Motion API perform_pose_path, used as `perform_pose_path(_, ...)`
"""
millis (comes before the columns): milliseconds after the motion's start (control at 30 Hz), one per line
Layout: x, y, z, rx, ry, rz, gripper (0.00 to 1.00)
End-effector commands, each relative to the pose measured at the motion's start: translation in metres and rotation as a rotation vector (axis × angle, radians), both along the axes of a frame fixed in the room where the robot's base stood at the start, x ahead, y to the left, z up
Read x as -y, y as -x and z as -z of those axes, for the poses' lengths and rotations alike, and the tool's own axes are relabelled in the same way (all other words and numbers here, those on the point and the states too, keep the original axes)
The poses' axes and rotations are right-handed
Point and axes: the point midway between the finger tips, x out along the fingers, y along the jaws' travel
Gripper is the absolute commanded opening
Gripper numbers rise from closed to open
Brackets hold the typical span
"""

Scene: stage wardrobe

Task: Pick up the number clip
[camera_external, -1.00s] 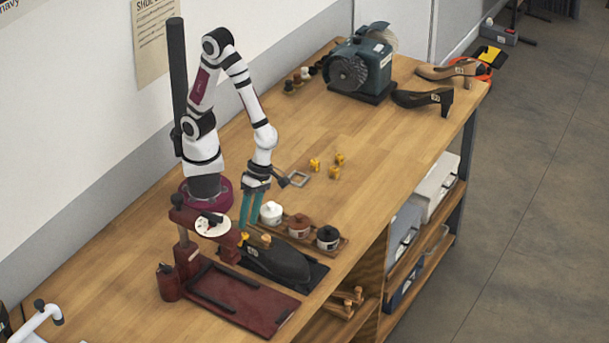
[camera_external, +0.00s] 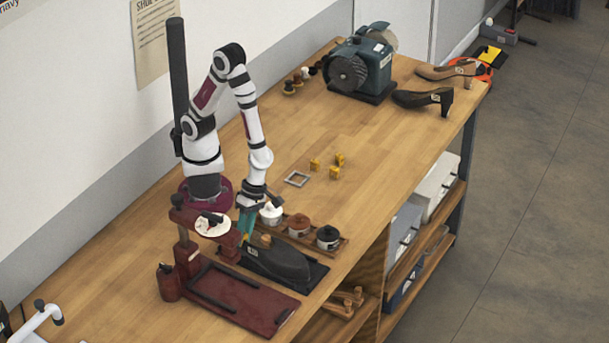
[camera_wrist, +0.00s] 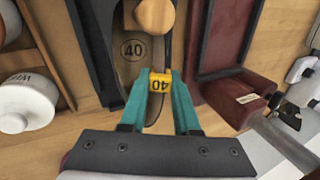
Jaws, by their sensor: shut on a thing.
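The number clip (camera_wrist: 160,82) is a small yellow block marked 40, upside down in the wrist view. My gripper (camera_external: 243,232) has two teal fingers, which show shut on the clip from both sides in the wrist view (camera_wrist: 160,84). The clip sits at the near end of a dark shoe (camera_external: 278,262), whose insole also reads 40 in the wrist view. A wooden knob (camera_wrist: 155,16) stands in the shoe beyond the clip. I cannot tell whether the clip touches the shoe. In the external view the fingers largely hide the clip.
Several lidded pots (camera_external: 299,225) stand in a rack right of the shoe. A dark red press stand (camera_external: 188,256) is close on the left. Three yellow cubes (camera_external: 334,173) and a square metal frame (camera_external: 297,179) lie farther back.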

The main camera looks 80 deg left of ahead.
Motion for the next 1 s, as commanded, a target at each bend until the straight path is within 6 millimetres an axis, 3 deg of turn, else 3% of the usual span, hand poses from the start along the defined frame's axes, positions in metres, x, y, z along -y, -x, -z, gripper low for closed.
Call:
perform_pose_path(267, 0.002, 0.0, -0.01, 0.001, 0.006, 0.0, 0.0)
perform_pose_path(700, 0.001, 0.0, -0.094, 0.005, 0.003, 0.033, 0.0)
perform_pose_path(833, -0.003, -0.001, -0.099, 0.036, -0.01, 0.28, 0.0)
perform_pose_path(1000, -0.01, -0.002, -0.097, 0.113, -0.001, 0.864, 0.0)
